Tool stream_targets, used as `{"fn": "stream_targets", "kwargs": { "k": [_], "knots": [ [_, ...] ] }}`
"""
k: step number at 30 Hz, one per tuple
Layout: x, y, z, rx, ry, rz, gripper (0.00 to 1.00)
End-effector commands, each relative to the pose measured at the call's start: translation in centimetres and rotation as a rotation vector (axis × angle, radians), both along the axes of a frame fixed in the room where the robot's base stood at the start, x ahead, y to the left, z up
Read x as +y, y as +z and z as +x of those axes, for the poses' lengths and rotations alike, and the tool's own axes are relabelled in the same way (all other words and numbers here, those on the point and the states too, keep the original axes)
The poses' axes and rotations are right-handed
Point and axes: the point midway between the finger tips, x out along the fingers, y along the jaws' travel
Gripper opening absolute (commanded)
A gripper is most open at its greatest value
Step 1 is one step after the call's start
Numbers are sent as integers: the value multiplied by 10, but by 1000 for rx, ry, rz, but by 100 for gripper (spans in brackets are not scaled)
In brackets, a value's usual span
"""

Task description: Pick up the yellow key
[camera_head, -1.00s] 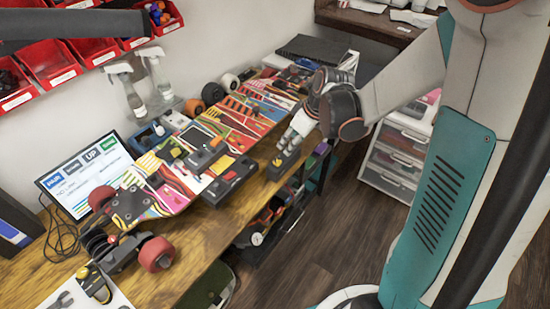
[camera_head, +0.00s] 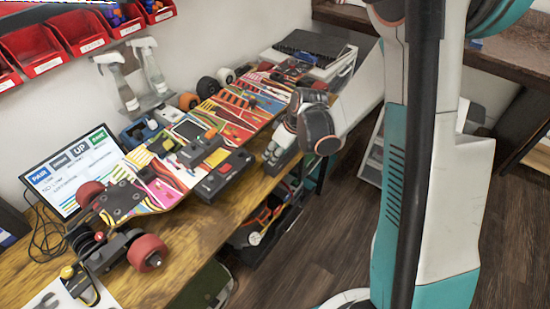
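I cannot pick out the yellow key with certainty. Another yellow-topped black tool (camera_head: 78,283) lies at the lower left on a white sheet, far from my gripper. My gripper (camera_head: 273,163) is over the front edge of the bench, to the right of the dark box and apart from it. It points down. Its fingers are dark and small here, so their opening and anything between them cannot be made out.
A colourful skateboard deck (camera_head: 150,192) with red wheels lies along the wooden bench (camera_head: 190,240). A screen (camera_head: 75,172), spray bottles (camera_head: 153,70) and red bins (camera_head: 80,32) stand behind. A dark laptop (camera_head: 312,45) is at the far end. Open floor (camera_head: 320,250) lies right.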

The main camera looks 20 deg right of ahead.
Motion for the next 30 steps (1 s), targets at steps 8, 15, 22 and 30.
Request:
{"fn": "stream_targets", "kwargs": {
  "k": [8,15,22,30],
  "knots": [
    [0,1,0,0,0,0,23],
    [0,1,0,0,0,0,0],
    [0,2,0,0,0,0,0],
    [0,27,0,0,0,0,0]
  ]
}}
